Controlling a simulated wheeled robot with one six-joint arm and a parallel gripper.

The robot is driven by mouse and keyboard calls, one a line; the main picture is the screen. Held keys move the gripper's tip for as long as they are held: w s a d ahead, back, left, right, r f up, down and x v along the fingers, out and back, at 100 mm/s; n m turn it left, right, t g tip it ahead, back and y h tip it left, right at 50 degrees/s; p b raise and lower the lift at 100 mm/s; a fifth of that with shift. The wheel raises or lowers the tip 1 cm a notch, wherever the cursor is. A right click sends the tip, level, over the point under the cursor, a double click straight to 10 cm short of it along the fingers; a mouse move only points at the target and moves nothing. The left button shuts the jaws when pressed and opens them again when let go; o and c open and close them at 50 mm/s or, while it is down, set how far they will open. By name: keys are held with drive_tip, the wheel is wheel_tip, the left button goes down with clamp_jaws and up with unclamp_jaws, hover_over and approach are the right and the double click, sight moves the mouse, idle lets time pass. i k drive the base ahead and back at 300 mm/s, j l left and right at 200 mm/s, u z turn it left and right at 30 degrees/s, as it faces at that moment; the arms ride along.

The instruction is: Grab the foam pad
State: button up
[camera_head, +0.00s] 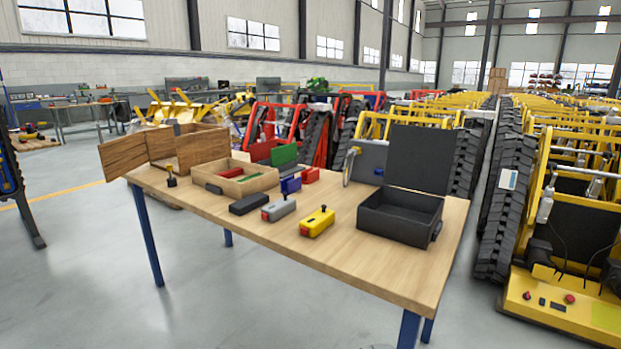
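I cannot tell for sure which thing is the foam pad. Small items stand on the wooden-topped table (370,275): a flat black block (249,204), a grey block with a red end (279,209), a yellow block with a black knob (317,222), a blue block (290,185) and a red block (310,175). A shallow wooden tray (262,184) holds flat green and red pieces. A black box (400,215) with its lid raised stands at the right; its inside looks dark and I see nothing in it. My gripper is not in view.
A wooden box (202,148) with an open door stands at the table's left end, a small dark knobbed item (171,177) before it. Yellow tracked machines (565,220) stand close on the right. The grey floor (120,270) in front of the table is clear.

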sight(243, 207)
drive_tip(key=i+j, duration=0.25)
drive_tip(key=i, duration=0.25)
drive_tip(key=i+j, duration=0.25)
drive_tip(key=i, duration=0.25)
drive_tip(key=i+j, duration=0.25)
drive_tip(key=i, duration=0.3)
drive_tip(key=i+j, duration=0.25)
drive_tip(key=i, duration=0.25)
